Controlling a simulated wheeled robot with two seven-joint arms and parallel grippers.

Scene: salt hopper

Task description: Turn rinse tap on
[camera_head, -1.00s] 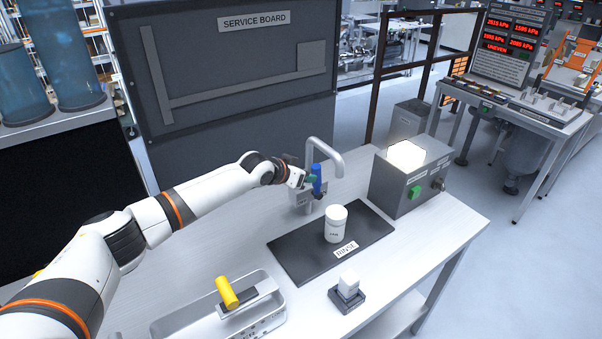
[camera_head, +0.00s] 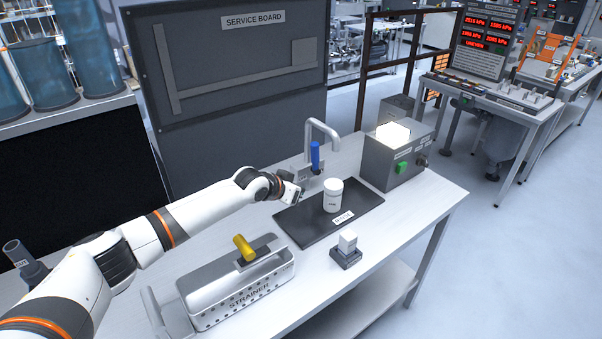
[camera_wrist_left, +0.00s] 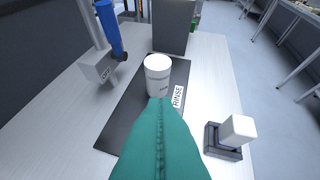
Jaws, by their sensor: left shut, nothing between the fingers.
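The rinse tap (camera_head: 322,127) is a grey curved spout on a grey block at the back of the bench, with a blue lever (camera_head: 315,156) standing upright. The lever also shows at the upper left of the left wrist view (camera_wrist_left: 108,30). My left gripper (camera_head: 298,194) is shut and empty, below and in front of the lever, apart from it. Its teal fingers (camera_wrist_left: 158,108) point towards a white jar (camera_wrist_left: 158,75). The jar (camera_head: 333,195) stands upright on the dark RINSE mat (camera_head: 298,232). No water shows at the spout. My right gripper is out of view.
A grey box with a lit top and green button (camera_head: 401,168) stands right of the tap. In front are a small white block on a dark holder (camera_head: 346,256) and a strainer tray (camera_head: 205,285) with a yellow handle. A service board (camera_head: 240,60) rises behind.

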